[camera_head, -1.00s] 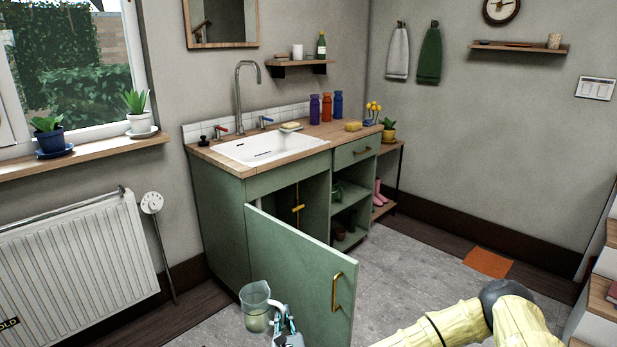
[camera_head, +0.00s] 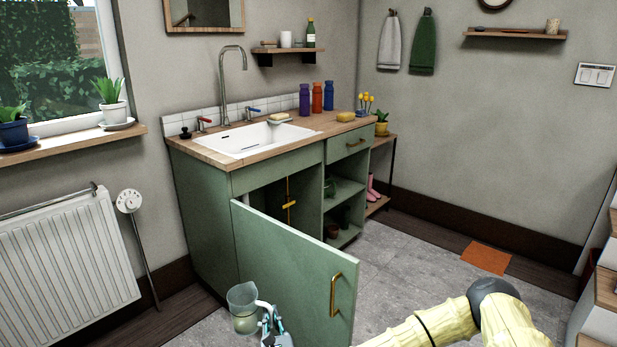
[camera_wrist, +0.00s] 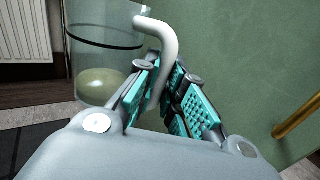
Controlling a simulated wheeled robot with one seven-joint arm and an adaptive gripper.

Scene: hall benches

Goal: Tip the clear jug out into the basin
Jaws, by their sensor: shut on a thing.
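The clear jug (camera_head: 243,308) is upright at the bottom of the head view, in front of the open cabinet door. Some pale greenish liquid shows in its lower part. My gripper (camera_head: 270,325) is shut on the jug's white handle, with the jug to its left. In the wrist view the jug (camera_wrist: 100,45) stands at upper left, and the teal finger pads of my gripper (camera_wrist: 163,95) close around the curved handle. The basin (camera_head: 247,140) is white and set in the wooden counter, well above and behind the jug.
The green cabinet door (camera_head: 290,270) stands open between the jug and the cabinet. A tall tap (camera_head: 224,85) rises behind the basin. A sponge on a dish (camera_head: 279,118) sits at the basin's back edge. Several bottles (camera_head: 316,96) stand to the right. A radiator (camera_head: 65,260) is at left.

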